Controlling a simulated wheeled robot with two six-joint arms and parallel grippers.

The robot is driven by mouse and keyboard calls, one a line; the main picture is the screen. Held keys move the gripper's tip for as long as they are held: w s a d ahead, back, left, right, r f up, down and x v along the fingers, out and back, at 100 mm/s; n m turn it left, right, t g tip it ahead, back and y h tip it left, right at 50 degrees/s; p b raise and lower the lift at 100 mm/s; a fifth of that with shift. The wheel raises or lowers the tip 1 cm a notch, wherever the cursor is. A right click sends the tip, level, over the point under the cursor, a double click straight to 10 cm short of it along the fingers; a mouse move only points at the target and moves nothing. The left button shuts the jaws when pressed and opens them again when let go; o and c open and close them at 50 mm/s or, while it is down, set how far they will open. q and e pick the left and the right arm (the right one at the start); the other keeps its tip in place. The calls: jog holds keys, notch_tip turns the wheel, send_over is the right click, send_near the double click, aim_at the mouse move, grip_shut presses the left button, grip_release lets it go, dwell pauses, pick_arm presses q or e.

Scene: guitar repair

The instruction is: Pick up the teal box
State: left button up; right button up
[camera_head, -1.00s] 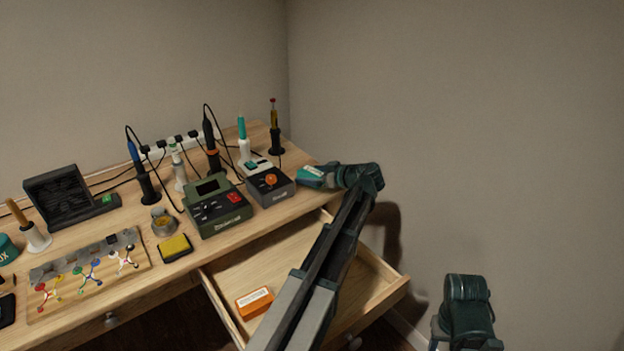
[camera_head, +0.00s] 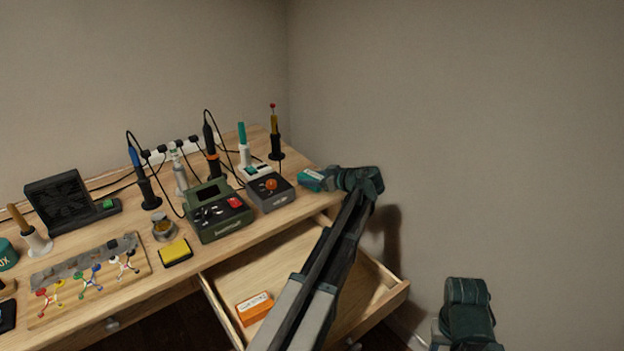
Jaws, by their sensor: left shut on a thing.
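The teal box (camera_head: 311,180), with a pale label on top, is at the right end of the desk top, beside the grey station with the orange knob. My left gripper (camera_head: 326,180) reaches it from the right and is shut on it. The gripper covers the box's right end. I cannot tell whether the box still touches the desk or is slightly above it. The fingers of my right gripper do not show; only a dark green part of my right arm is at the lower right.
The open drawer (camera_head: 222,306) below my left arm holds an orange box (camera_head: 254,308). A grey station (camera_head: 270,195), a green station (camera_head: 216,215), a yellow sponge (camera_head: 175,252) and several upright tools crowd the desk (camera_head: 150,283). A bare wall (camera_head: 480,130) stands close on the right.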

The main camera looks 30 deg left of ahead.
aim_at(312, 176)
pick_arm(q)
notch_tip(312, 176, up, 4)
jog(key=p, duration=0.3)
jog(key=shift+f, duration=0.2)
jog(key=s+d, duration=0.9)
jog(key=s, duration=0.3)
jog(key=shift+s+d+r+p, duration=0.3)
jog(key=shift+s+r+p, duration=0.1)
jog(key=shift+r+p, duration=0.05)
